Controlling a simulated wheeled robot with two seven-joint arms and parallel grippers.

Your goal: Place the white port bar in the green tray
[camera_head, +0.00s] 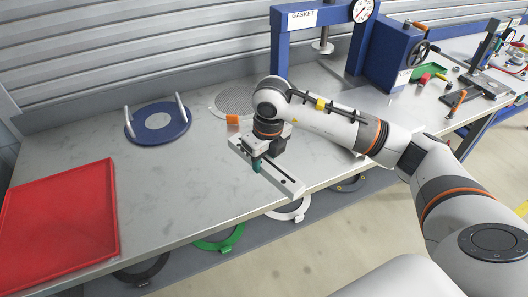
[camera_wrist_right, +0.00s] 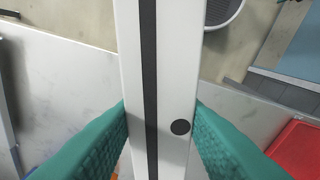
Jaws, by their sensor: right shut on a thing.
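My right gripper (camera_head: 257,164) is shut on the white port bar (camera_head: 286,182), with its teal fingers on either side. The bar slants from upper left to lower right above the front part of the table. In the right wrist view the bar (camera_wrist_right: 175,60) runs top to bottom between the fingers (camera_wrist_right: 160,130), with a dark lengthwise stripe and a black round hole. A small green tray-like thing (camera_head: 432,69) lies far right beside the blue machine; I cannot tell whether it is the green tray. My left gripper is not in view.
A red tray (camera_head: 62,225) lies at the table's left. A blue ring plate with two upright pins (camera_head: 158,124) and a grey mesh disc (camera_head: 236,101) lie at the back. A blue press frame (camera_head: 281,47) stands behind my arm. The table (camera_head: 165,185) is bare at centre left.

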